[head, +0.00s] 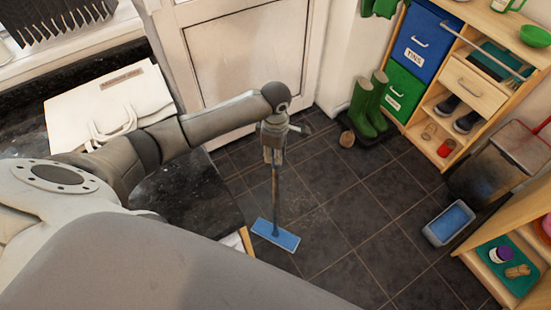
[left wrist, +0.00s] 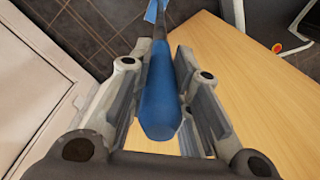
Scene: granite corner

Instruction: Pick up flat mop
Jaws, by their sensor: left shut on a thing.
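The flat mop has a blue rectangular head (head: 275,235) and a dark, thin pole (head: 276,195) that hangs close to vertical in the head view. My left gripper (head: 273,150) is shut on the mop near the top of its pole. In the left wrist view the mop's thick blue handle grip (left wrist: 160,95) lies between the two fingers of my left gripper (left wrist: 158,85). A bit of the blue head shows at the top edge there. I cannot tell whether the head touches the floor. My right gripper is not in view.
Dark floor tiles (head: 345,225) are open right of the mop. A dark counter (head: 190,190) with a white bag (head: 105,105) stands left. A white door (head: 245,60) is behind.

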